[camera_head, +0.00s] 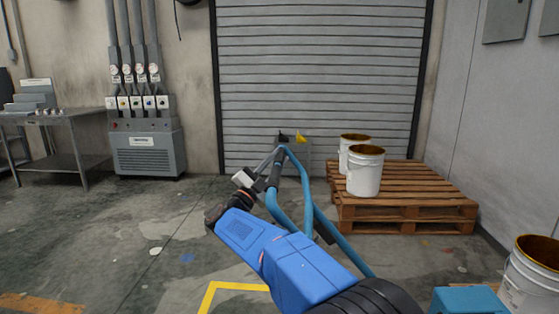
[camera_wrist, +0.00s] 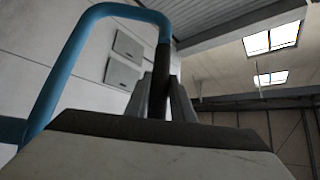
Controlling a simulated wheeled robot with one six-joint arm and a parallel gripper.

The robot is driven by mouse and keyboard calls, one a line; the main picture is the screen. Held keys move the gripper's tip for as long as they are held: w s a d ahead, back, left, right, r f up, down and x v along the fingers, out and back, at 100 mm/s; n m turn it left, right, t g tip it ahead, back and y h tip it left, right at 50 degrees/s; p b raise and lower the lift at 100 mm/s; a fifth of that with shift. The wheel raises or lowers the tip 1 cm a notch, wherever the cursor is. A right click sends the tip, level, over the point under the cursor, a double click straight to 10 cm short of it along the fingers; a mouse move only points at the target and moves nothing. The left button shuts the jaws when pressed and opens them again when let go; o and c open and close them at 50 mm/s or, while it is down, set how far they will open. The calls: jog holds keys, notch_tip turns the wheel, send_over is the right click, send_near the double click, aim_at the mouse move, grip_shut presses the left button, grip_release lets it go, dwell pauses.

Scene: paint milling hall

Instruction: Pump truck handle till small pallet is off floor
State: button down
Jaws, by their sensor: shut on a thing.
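The truck handle (camera_head: 306,190) is a blue tube loop, standing tilted in the middle of the head view. My gripper (camera_head: 273,168) is shut on the dark grip at the left side of the loop. In the wrist view, the blue handle (camera_wrist: 62,65) arches up at the left, and my gripper (camera_wrist: 160,98) has its grey fingers on both sides of the dark grip. A blue piece (camera_head: 468,300), perhaps part of the truck, shows at the lower right. A sliver of wood beside it may be the small pallet, mostly out of view. Its height above the floor cannot be told.
A white bucket (camera_head: 533,277) stands at the lower right edge. A grey cabinet (camera_head: 147,150) and metal table (camera_head: 60,120) are at left. The left floor is clear.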

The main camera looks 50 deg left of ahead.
jog(key=shift+w+f, duration=0.1)
jog(key=shift+f, duration=0.25)
jog(key=c, duration=1.5)
grip_release()
jog(key=shift+c, duration=0.2)
jog(key=shift+r, duration=0.1)
jog(key=v, duration=1.7)
jog(key=shift+s, duration=0.2)
